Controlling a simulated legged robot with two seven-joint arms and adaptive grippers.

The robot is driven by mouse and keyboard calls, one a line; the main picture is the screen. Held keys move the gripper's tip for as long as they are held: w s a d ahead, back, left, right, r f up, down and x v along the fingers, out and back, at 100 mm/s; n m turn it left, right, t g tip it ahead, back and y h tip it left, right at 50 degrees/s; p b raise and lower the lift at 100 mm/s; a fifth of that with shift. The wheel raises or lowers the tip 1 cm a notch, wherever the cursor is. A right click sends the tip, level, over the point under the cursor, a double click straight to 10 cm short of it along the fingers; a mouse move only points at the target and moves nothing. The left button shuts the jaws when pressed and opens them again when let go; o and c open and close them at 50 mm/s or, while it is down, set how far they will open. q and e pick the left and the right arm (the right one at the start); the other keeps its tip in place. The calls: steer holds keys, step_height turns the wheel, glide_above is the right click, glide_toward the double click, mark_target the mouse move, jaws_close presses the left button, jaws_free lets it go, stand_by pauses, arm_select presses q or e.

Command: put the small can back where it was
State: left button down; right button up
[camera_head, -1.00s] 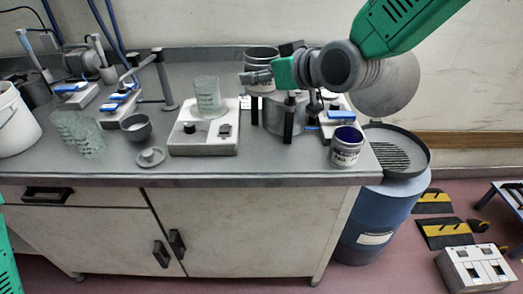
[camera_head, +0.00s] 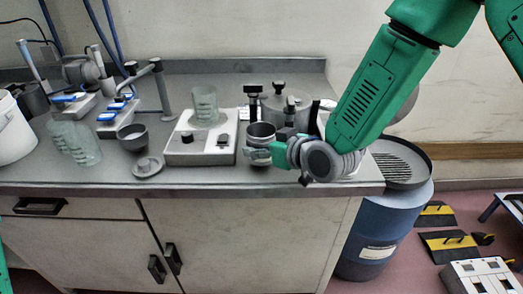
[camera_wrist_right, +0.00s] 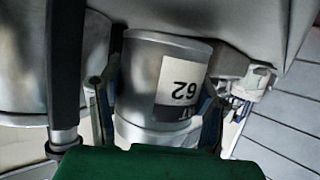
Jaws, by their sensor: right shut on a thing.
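The small can (camera_head: 262,131) is a grey metal can, upright near the front of the bench, right of the white hotplate. My right gripper (camera_head: 258,152) is shut around its side. In the right wrist view the can (camera_wrist_right: 140,75) sits between the two fingers (camera_wrist_right: 155,115), with a pale label reading "62" upside down. I cannot tell whether its base touches the bench top. My left gripper is not in view.
A metal pot with black clamp knobs (camera_head: 284,105) stands just behind the can. A white hotplate (camera_head: 190,152) with a glass beaker (camera_head: 205,103) is to the left. A blue drum (camera_head: 380,222) stands beyond the bench's right end.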

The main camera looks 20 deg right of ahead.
steer(key=shift+f, duration=0.7)
steer(key=shift+d, duration=0.1)
steer(key=o, duration=1.2)
steer(key=shift+f, duration=0.15)
steer(key=shift+o, duration=0.2)
steer(key=v, duration=1.4)
steer(key=shift+f, duration=0.25)
